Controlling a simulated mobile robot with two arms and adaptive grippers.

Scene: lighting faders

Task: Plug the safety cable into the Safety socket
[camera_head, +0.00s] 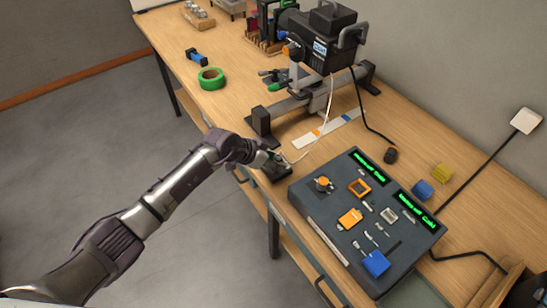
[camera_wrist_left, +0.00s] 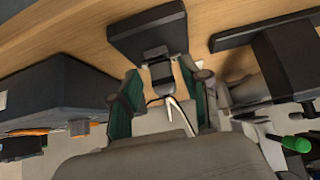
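The safety cable seems to be the thin white cable (camera_head: 328,108) hanging from the dark machine (camera_head: 322,40) down to my left gripper. Its dark plug end (camera_wrist_left: 162,76) stands at a black holder (camera_wrist_left: 150,32) in the left wrist view. My left gripper (camera_head: 272,158) is low over this holder, at the panel's left. In the wrist view, its green-padded fingers (camera_wrist_left: 162,88) stand on either side of the plug, with gaps visible. The white cable trails back between the fingers. I cannot make out which part is the Safety socket; no such label is readable. My right gripper is not in view.
A dark control panel (camera_head: 328,212) with green displays stands right of the gripper. A black post (camera_head: 261,122) and rail are close behind it. Green tape (camera_head: 211,77) lies on the wooden bench (camera_head: 238,98). Yellow (camera_head: 442,172) and blue (camera_head: 422,190) blocks lie behind the panel.

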